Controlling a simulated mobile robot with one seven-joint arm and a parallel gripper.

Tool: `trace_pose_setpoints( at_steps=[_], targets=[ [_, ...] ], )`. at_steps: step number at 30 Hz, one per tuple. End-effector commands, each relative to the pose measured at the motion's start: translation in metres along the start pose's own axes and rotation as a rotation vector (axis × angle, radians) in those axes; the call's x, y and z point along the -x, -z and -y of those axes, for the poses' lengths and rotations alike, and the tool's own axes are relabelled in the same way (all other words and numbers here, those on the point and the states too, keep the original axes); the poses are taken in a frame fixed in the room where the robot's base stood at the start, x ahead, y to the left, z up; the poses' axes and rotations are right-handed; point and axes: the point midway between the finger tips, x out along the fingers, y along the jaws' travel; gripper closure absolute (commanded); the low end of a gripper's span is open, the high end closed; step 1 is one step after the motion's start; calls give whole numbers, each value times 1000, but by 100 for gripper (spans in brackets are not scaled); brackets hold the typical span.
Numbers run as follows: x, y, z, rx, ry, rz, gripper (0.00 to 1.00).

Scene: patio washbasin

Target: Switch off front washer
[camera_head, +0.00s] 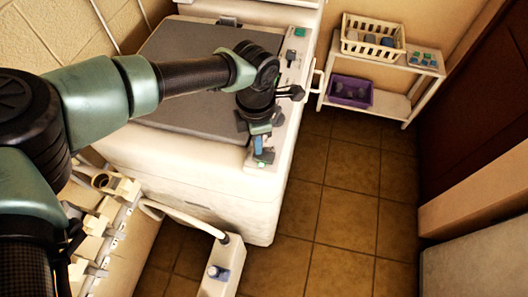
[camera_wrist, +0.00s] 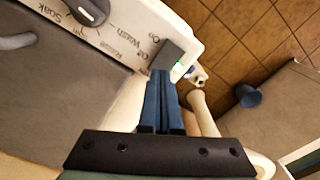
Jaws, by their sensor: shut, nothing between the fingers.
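The front washer (camera_head: 190,175) is a cream-white machine with a dark grey lid and a control strip along its right edge. In the wrist view its control panel (camera_wrist: 140,38) shows a dark dial (camera_wrist: 88,10) and printed words such as Soak and Wash. A dark grey block-shaped switch (camera_wrist: 172,52) sits at the panel's end, with a small greenish light beside it. My gripper (camera_head: 259,150) is over the near end of the strip. In the wrist view its blue fingers (camera_wrist: 160,76) are shut and empty, tips right by the switch; I cannot tell whether they touch it.
A white shelf rack (camera_head: 385,100) at the back right holds a cream basket (camera_head: 373,45) and a purple basket (camera_head: 350,92). Tiled floor (camera_head: 340,210) to the right is clear.

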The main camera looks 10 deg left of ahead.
Motion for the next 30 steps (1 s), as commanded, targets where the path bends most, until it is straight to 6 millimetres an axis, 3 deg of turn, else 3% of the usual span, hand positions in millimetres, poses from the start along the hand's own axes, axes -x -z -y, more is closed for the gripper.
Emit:
trace_pose_setpoints(
  at_steps=[30],
  targets=[
    [-13, 0, 0, -1, 0, 1, 100]
  ],
)
